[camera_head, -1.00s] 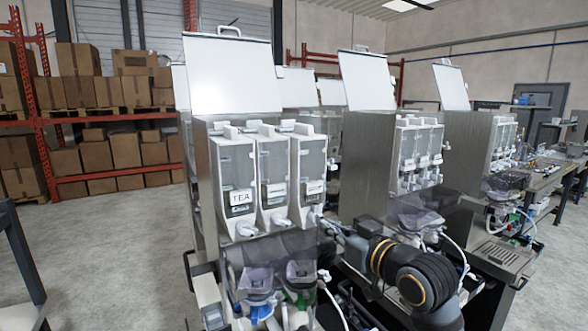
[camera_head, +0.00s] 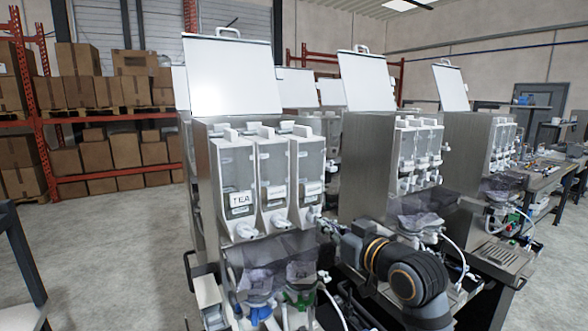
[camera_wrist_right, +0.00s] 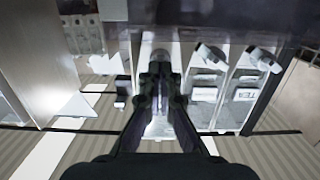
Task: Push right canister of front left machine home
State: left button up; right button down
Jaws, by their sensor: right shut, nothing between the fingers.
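The front left machine (camera_head: 205,215) holds three white canisters side by side. The left one is labelled TEA (camera_head: 236,180). The middle canister (camera_head: 273,165) and the right canister (camera_head: 309,165) also bear small labels. The right canister's lower front lies close to my right gripper (camera_head: 322,222), which comes in from the right at spout height. In the right wrist view, the gripper fingers (camera_wrist_right: 160,84) are together and empty, in front of the right canister and its spout (camera_wrist_right: 160,57), partly hiding it. I cannot tell whether they touch. My left gripper is not in view.
The machine's lid (camera_head: 232,75) stands open. Clear chutes (camera_head: 270,255) and blue and green fittings are below the canisters. A second machine (camera_head: 365,165) stands close on the right, with my right arm across the gap.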

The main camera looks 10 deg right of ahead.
jog(key=shift+p+x, duration=0.3)
jog(key=shift+x, duration=0.7)
jog(key=shift+w, duration=0.1)
